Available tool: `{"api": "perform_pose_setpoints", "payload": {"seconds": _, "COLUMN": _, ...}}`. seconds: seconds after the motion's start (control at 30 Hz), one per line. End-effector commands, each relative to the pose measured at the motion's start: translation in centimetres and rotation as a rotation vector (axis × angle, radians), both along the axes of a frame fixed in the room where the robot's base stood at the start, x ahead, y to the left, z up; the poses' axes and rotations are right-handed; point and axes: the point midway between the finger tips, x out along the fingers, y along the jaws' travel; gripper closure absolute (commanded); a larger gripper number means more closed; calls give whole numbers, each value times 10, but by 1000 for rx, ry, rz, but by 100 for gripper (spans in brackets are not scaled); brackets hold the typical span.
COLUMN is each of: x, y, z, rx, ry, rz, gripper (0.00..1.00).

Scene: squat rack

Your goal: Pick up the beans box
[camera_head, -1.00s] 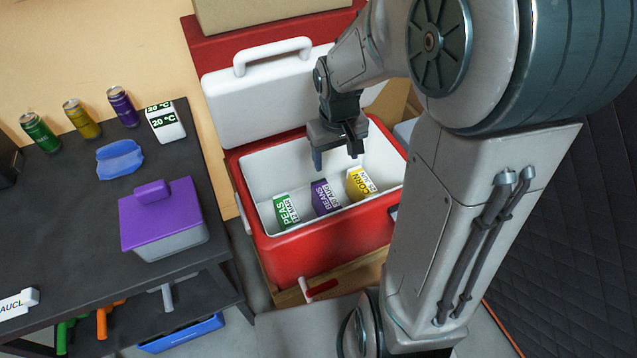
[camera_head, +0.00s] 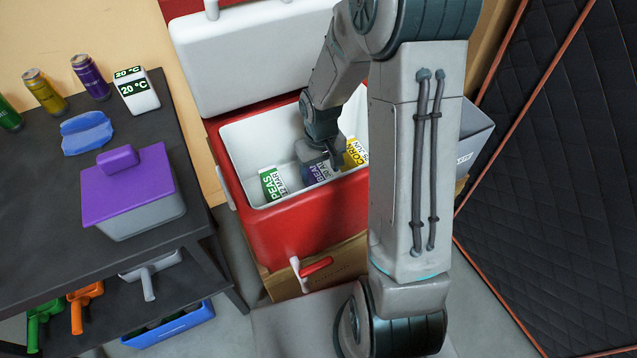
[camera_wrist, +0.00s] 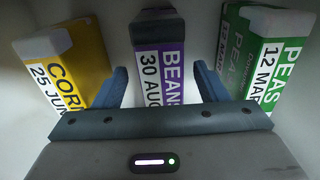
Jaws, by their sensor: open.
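The purple and white beans box (camera_head: 316,172) stands in the white-lined red cooler, between the green peas box (camera_head: 272,185) and the yellow corn box (camera_head: 355,153). In the head view my gripper (camera_head: 322,160) is down inside the cooler and hides part of the beans box. In the wrist view the beans box (camera_wrist: 158,62) lies between my two blue fingers (camera_wrist: 158,85), which are open, one on each side. The corn box (camera_wrist: 68,65) is left of the fingers and the peas box (camera_wrist: 265,58) is right.
The red cooler (camera_head: 290,225) has its white lid (camera_head: 245,60) open behind. Its walls surround my gripper. A dark table at left holds a purple-lidded container (camera_head: 130,195), cans and a temperature display (camera_head: 136,92). A grey bin (camera_head: 474,135) stands right of the cooler.

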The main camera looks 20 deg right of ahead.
Motion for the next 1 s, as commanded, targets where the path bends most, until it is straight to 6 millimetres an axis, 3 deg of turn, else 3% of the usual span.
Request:
{"api": "perform_pose_setpoints", "payload": {"seconds": 0.17, "x": 2, "y": 1, "z": -12, "rx": 1, "ry": 2, "rz": 1, "gripper": 34}}
{"api": "perform_pose_setpoints", "payload": {"seconds": 0.43, "x": 7, "y": 3, "z": -51, "rx": 2, "ry": 2, "rz": 0, "gripper": 34}}
{"api": "perform_pose_setpoints", "payload": {"seconds": 0.67, "x": 8, "y": 3, "z": -53, "rx": 1, "ry": 0, "rz": 0, "gripper": 34}}
{"api": "perform_pose_setpoints", "payload": {"seconds": 0.7, "x": 8, "y": 3, "z": -53, "rx": 1, "ry": 0, "rz": 0, "gripper": 36}}
{"api": "perform_pose_setpoints", "payload": {"seconds": 0.9, "x": 8, "y": 3, "z": -53, "rx": 1, "ry": 0, "rz": 0, "gripper": 92}}
{"api": "perform_pose_setpoints", "payload": {"seconds": 0.93, "x": 8, "y": 3, "z": -53, "rx": 1, "ry": 0, "rz": 0, "gripper": 97}}
{"api": "perform_pose_setpoints", "payload": {"seconds": 1.0, "x": 8, "y": 3, "z": -52, "rx": 1, "ry": -1, "rz": 0, "gripper": 97}}
